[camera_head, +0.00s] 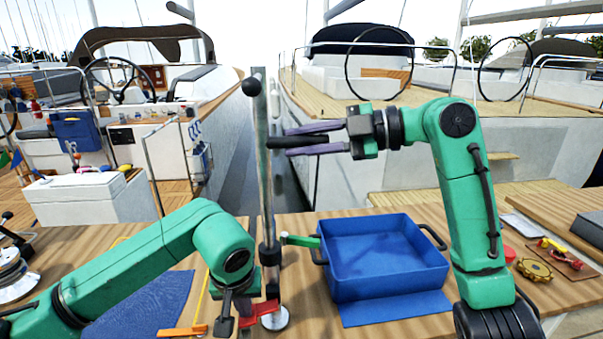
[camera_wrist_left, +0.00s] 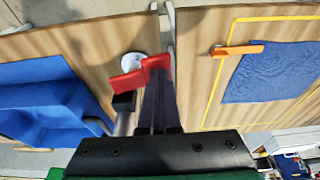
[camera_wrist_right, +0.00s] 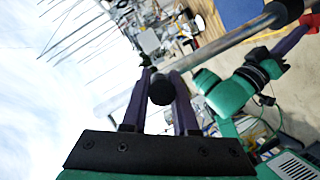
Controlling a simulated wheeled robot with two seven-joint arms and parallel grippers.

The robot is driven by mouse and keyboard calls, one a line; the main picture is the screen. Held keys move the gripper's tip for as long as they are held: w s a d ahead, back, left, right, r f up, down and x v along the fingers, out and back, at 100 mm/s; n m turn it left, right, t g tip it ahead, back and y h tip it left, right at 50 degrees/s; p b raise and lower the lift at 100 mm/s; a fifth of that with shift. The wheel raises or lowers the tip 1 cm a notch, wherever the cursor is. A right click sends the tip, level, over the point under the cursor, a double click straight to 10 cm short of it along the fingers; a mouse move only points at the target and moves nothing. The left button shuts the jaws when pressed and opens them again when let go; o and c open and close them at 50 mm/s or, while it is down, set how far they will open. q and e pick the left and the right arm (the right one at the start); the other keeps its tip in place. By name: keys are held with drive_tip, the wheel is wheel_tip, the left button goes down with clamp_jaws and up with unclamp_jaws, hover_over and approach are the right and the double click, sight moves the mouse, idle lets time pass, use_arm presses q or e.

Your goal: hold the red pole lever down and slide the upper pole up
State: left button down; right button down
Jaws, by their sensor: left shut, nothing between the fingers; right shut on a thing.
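The metal pole (camera_head: 265,190) stands upright on a round white base (camera_head: 275,320), with a black collar partway up. The red lever (camera_head: 262,309) is low on the pole; its red parts also show in the left wrist view (camera_wrist_left: 128,84). My left gripper (camera_wrist_left: 158,85) is shut and empty, its fingertips at the red lever; contact is hard to judge. In the head view its fingers are mostly hidden. My right gripper (camera_head: 288,141) is shut on the black handle (camera_head: 277,142) sticking out from the upper pole (camera_head: 262,115). The handle's end (camera_wrist_right: 160,90) sits between its fingers.
A blue bin (camera_head: 385,260) with black handles stands right of the pole, a green piece (camera_head: 299,241) between them. A blue cloth (camera_head: 145,305) and an orange-handled item (camera_head: 184,331) lie left.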

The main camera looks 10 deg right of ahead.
drive_tip(key=shift+d+r, duration=0.1)
drive_tip(key=shift+r, duration=0.7)
drive_tip(key=c, duration=0.7)
unclamp_jaws()
drive_tip(key=shift+f, duration=0.1)
drive_tip(key=shift+d, duration=0.1)
drive_tip(key=v, duration=1.1)
drive_tip(key=shift+s+d, duration=0.25)
